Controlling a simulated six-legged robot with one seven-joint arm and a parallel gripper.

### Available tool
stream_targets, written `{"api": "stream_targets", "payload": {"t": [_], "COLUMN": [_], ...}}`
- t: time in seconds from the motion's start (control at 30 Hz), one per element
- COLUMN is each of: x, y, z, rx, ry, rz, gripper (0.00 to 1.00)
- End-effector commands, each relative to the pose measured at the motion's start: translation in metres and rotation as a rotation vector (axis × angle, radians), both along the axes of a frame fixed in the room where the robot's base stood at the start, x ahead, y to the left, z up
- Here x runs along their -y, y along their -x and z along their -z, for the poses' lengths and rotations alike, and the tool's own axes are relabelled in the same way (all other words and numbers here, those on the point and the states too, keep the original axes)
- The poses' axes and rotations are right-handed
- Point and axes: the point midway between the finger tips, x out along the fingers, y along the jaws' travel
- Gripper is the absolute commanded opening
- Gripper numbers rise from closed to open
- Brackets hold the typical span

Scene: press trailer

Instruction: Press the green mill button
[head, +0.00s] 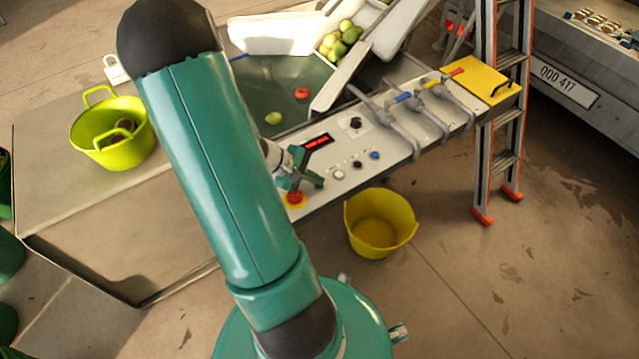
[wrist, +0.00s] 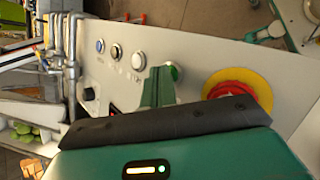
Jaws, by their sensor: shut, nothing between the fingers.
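The green mill button (wrist: 174,71) shows in the wrist view on the pale control panel (wrist: 203,55), between a white button (wrist: 138,60) and a red mushroom stop button (wrist: 236,89) on a yellow disc. My gripper (wrist: 159,72) is shut and empty. Its fingertips are just left of the green button in that view and overlap its edge; I cannot tell whether they touch it. In the head view my gripper (head: 317,181) is low over the panel, between the red stop button (head: 295,198) and the white button (head: 339,175). There I cannot make out the green button apart from the gripper.
A black button (head: 357,164), a blue button (head: 375,155), a black knob (head: 355,123) and a red display (head: 317,142) are also on the panel. Pipes with valves (head: 410,130) stand at its right. A yellow bucket (head: 380,225) is on the floor below. A ladder (head: 490,120) stands right.

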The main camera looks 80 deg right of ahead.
Motion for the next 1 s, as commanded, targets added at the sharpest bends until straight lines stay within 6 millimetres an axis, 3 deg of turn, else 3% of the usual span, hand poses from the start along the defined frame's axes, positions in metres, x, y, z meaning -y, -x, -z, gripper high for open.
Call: {"api": "stream_targets", "payload": {"t": [0.4,1.0], "x": [0.0,0.0], "y": [0.0,0.0], "z": [0.001,-0.015], "rx": [0.0,0.0], "ry": [0.0,0.0], "rz": [0.0,0.0], "gripper": [0.0,0.0]}}
